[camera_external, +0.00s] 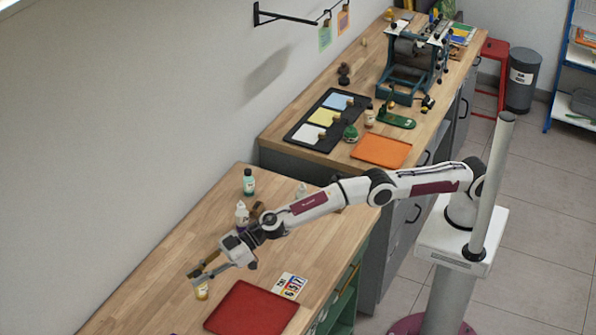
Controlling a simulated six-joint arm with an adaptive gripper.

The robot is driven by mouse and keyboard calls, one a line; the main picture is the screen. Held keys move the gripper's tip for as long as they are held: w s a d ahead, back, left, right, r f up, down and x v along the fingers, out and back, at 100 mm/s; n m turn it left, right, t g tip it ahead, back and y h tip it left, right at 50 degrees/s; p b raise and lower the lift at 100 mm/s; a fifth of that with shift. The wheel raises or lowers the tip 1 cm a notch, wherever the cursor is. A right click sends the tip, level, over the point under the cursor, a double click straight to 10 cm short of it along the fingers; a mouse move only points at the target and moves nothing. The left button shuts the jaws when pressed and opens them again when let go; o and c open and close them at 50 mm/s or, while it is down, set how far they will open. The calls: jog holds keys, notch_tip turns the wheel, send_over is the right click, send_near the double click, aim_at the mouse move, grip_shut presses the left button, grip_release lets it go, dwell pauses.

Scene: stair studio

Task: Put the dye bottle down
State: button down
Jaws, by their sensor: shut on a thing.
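A small bottle with yellow contents (201,291) is at the fingertips of my gripper (203,277), over the left part of the near wooden table (190,235). My gripper is shut on this bottle and reaches down to the left. The fingers hide the bottle's upper part. I cannot tell whether its bottom touches the table.
A red tray (252,308) and a number card (291,286) lie right of the gripper. A teal bottle (249,183) and a white bottle with purple (241,214) stand behind it. The far bench holds an orange tray (381,151) and a press (412,60).

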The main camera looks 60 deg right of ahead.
aim_at(206, 286)
jog(key=shift+f, duration=0.9)
jog(key=shift+f, duration=0.1)
jog(key=shift+f, duration=2)
jog(key=c, duration=1.9)
grip_release()
jog(key=shift+f, duration=0.15)
jog(key=shift+r, duration=0.2)
jog(key=shift+s+d+r, duration=0.15)
jog(key=shift+s+d, duration=0.15)
jog(key=shift+d, duration=0.15)
jog(key=shift+s+d, duration=0.2)
jog(key=shift+d, duration=0.1)
